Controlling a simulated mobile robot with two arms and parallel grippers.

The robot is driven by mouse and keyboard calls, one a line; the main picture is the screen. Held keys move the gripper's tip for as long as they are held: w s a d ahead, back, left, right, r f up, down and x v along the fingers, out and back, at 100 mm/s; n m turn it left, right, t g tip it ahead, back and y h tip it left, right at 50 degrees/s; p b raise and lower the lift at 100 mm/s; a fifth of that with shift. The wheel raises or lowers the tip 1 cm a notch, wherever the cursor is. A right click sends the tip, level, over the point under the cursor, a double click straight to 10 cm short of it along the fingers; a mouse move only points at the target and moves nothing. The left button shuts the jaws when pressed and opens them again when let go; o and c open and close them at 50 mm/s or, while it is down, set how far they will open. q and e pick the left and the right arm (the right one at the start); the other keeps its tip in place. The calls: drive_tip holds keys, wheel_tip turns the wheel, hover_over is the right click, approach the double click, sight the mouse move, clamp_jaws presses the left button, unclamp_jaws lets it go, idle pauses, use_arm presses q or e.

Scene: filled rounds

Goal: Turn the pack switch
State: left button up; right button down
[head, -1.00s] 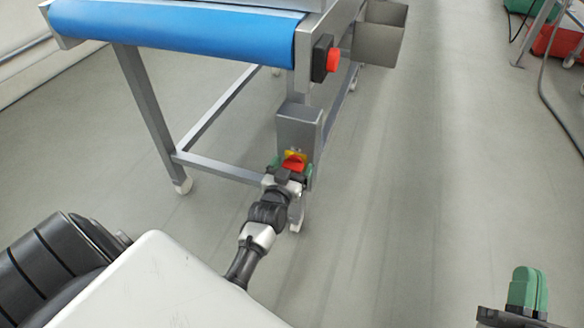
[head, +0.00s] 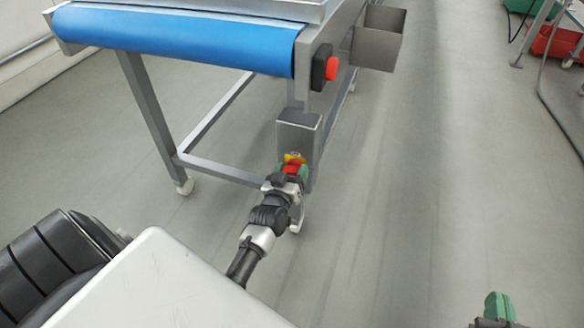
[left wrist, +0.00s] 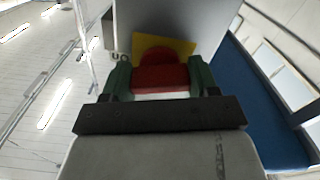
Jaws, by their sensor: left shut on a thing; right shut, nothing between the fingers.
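The pack switch is a red handle (head: 292,168) on a yellow plate (head: 294,157), on the front of a grey metal box (head: 298,133) on the conveyor's leg. My left gripper (head: 291,171) is at the switch, its green fingers shut on the red handle. In the left wrist view the red handle (left wrist: 159,78) sits between the two green fingers (left wrist: 159,80), with the yellow plate (left wrist: 165,45) behind it. The handle looks roughly level across the fingers there. My right gripper (head: 498,308) is at the bottom right, shut and empty, away from the conveyor.
The conveyor with a blue belt (head: 180,38) stands above and left of the switch box. A red push button (head: 331,69) is on its frame, near a grey metal bin (head: 378,38). Red crates (head: 552,42) stand at the far right.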

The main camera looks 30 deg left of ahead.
use_arm(q)
drive_tip(key=shift+n+p, duration=0.5)
drive_tip(key=shift+n, duration=0.9)
use_arm(e)
drive_tip(key=shift+s+d+f+g+h, duration=0.2)
drive_tip(key=shift+s+f+g, duration=0.15)
drive_tip(key=shift+f+g, duration=0.3)
drive_tip(key=shift+s+d+f+g+h, duration=0.25)
drive_tip(key=shift+s+f+g, duration=0.15)
drive_tip(key=shift+f+g, duration=0.25)
drive_tip(key=shift+s+d+f+g+h, duration=0.2)
drive_tip(key=shift+s+f+g, duration=0.15)
drive_tip(key=shift+f+g, duration=0.3)
use_arm(q)
drive_tip(key=o, duration=0.9)
drive_tip(key=shift+s, duration=0.3)
drive_tip(key=p+v, duration=0.2)
drive_tip(key=v, duration=0.8)
drive_tip(key=shift+s+p, duration=0.1)
drive_tip(key=shift+p, duration=0.2)
use_arm(e)
drive_tip(key=s+d+f+g+h, duration=0.1)
drive_tip(key=s+d+f+g, duration=0.2)
drive_tip(key=s+g, duration=0.3)
drive_tip(key=shift+s+f+m+g+h, duration=0.35)
drive_tip(key=shift+s+f, duration=0.35)
drive_tip(key=shift+s, duration=0.3)
